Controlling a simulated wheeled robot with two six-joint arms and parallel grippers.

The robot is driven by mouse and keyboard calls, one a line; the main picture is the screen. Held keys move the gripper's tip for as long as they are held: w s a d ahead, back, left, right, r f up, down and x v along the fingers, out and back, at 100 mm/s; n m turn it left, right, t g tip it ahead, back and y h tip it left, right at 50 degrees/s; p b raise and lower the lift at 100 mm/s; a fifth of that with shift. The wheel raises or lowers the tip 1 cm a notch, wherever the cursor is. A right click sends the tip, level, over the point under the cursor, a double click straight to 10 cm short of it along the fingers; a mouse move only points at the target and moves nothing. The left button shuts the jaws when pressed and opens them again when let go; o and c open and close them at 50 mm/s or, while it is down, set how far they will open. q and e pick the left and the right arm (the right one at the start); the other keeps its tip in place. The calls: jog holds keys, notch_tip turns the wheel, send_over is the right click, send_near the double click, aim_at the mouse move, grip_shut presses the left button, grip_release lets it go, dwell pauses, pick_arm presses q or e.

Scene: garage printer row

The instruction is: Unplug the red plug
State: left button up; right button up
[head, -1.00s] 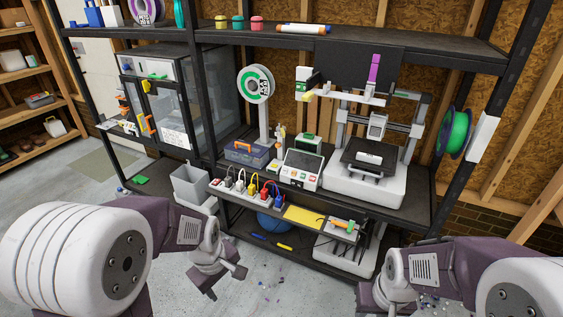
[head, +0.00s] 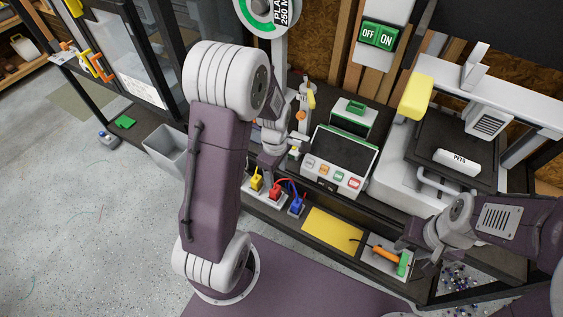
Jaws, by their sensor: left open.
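The red plug (head: 277,187) sits in the power strip on the shelf's front edge, between a yellow plug (head: 256,184) and a blue plug (head: 296,206). A red cord curves from it to the right. My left gripper (head: 270,172) points down just above the red and yellow plugs and is open. I cannot tell whether its fingers touch the red plug. My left arm hides the strip's left part and its other plugs. My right gripper (head: 412,247) is low at the right, beside an orange-handled tool (head: 384,254); its finger gap is unclear.
A control box with coloured buttons (head: 336,165) stands right behind the strip. A yellow pad (head: 332,229) lies right of it. A printer (head: 455,150) fills the right side. A grey bin (head: 170,155) stands left of my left arm.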

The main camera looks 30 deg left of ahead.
aim_at(275, 188)
pick_arm(q)
jog(key=shift+s+f, duration=0.3)
jog(key=shift+f, duration=0.2)
jog(key=shift+s+r, duration=0.25)
jog(key=shift+s, duration=0.05)
jog(key=shift+s+d, duration=0.1)
jog(key=shift+s, duration=0.05)
jog(key=f+b, duration=0.2)
jog(key=f, duration=0.7)
jog(key=shift+w+b, duration=0.2)
jog(key=shift+b, duration=0.1)
pick_arm(e)
jog(key=f, duration=0.1)
jog(key=s+f, duration=0.1)
jog(key=f, duration=0.1)
jog(key=shift+d, duration=0.1)
